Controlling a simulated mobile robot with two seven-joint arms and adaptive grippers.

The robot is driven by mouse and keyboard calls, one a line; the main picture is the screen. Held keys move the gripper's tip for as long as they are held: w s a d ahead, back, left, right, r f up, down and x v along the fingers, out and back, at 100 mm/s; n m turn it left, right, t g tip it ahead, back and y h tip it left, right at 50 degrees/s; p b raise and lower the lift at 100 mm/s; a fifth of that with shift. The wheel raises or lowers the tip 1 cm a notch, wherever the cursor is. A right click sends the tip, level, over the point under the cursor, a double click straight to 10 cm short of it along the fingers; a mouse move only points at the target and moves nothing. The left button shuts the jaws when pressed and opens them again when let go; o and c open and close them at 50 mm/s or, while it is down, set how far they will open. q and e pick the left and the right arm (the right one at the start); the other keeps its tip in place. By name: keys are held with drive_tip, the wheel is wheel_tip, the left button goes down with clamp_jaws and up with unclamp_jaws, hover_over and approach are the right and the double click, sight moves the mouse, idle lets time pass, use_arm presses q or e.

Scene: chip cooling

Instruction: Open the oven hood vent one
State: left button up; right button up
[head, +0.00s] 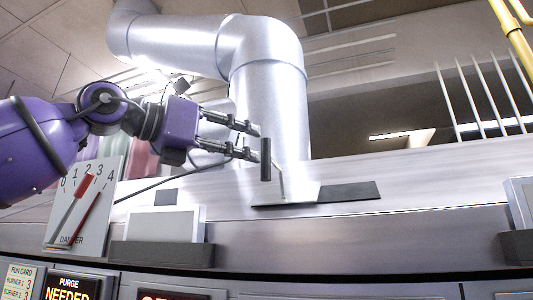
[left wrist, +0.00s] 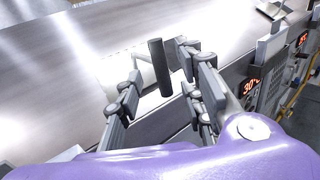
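A short black bar handle (head: 265,158) on a thin metal rod stands at the base of the silver vent duct (head: 272,110). My left gripper (head: 254,142) reaches in from the left with its fingers spread, and its tips are at or just short of the handle. In the left wrist view the handle (left wrist: 159,68) appears between the two open fingers, with a gap on each side; I cannot tell whether either finger touches it. A dark flat plate (head: 350,191) lies at the duct's foot. My right gripper is in neither view.
A white damper dial (head: 84,205) with numbers and red-marked pointers stands at the lower left. A blank grey panel (head: 165,224) sits beside it on the metal ledge. Lit displays (left wrist: 251,86) show at the right in the left wrist view. A yellow pipe (head: 518,45) runs at the upper right.

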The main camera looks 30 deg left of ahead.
sight(266, 154)
use_arm(q)
drive_tip(key=x, duration=0.6)
drive_tip(key=shift+w+f, duration=0.15)
drive_tip(key=shift+w, duration=0.2)
drive_tip(key=shift+d, duration=0.1)
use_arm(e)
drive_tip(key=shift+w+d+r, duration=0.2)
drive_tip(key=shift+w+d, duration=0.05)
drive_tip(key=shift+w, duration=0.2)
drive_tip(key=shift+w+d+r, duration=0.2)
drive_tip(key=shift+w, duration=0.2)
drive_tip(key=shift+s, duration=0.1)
use_arm(q)
drive_tip(key=c, duration=0.8)
clamp_jaws()
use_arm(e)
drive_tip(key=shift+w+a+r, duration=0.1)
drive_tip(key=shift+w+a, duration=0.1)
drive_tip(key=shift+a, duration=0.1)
